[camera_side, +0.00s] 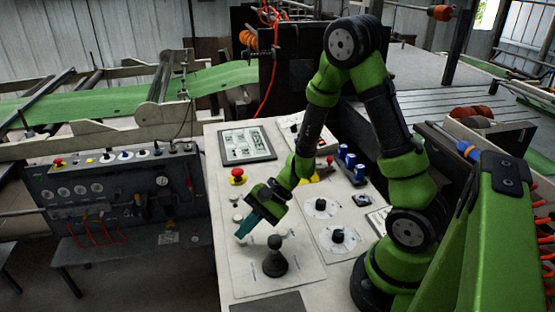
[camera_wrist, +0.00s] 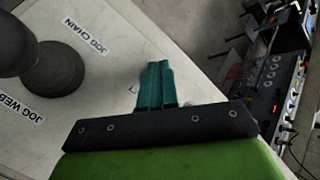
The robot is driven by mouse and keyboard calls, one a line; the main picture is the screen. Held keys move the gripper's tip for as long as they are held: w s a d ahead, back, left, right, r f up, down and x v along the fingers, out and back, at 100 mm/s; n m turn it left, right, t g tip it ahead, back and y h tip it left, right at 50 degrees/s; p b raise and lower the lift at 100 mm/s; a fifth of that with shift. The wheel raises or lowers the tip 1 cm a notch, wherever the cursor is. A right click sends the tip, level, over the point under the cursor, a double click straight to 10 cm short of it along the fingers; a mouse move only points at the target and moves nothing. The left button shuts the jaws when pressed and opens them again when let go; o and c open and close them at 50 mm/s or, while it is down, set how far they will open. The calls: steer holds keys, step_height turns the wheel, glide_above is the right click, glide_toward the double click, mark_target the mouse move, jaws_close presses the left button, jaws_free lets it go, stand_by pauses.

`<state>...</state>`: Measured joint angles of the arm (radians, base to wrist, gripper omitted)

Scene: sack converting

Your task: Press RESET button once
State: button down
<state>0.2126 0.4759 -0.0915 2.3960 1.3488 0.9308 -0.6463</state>
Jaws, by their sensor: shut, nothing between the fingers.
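My gripper (camera_side: 241,235) is shut and empty, its teal fingers pointing down over the left part of the pale control panel (camera_side: 290,290). In the wrist view the two fingers of my gripper (camera_wrist: 159,66) lie side by side near the panel's edge. Small pale round buttons (camera_side: 238,201) sit on the panel just behind the fingers in the side view. I cannot read a RESET label in either view. Part of a label beside the fingers is hidden in the wrist view. Whether the fingertips touch the panel cannot be told.
A black joystick knob (camera_side: 275,258) stands close in front of my gripper; it also shows in the wrist view (camera_wrist: 52,68) beside JOG labels. A red mushroom button (camera_side: 237,176), a screen (camera_side: 247,145) and rotary dials (camera_side: 338,237) share the panel. A dark gauge box (camera_side: 120,190) stands left.

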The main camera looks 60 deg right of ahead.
mark_target(246, 239)
steer(key=shift+f, duration=0.45)
stand_by(0.7)
steer(key=shift+r, duration=0.85)
steer(key=shift+r, duration=2.5)
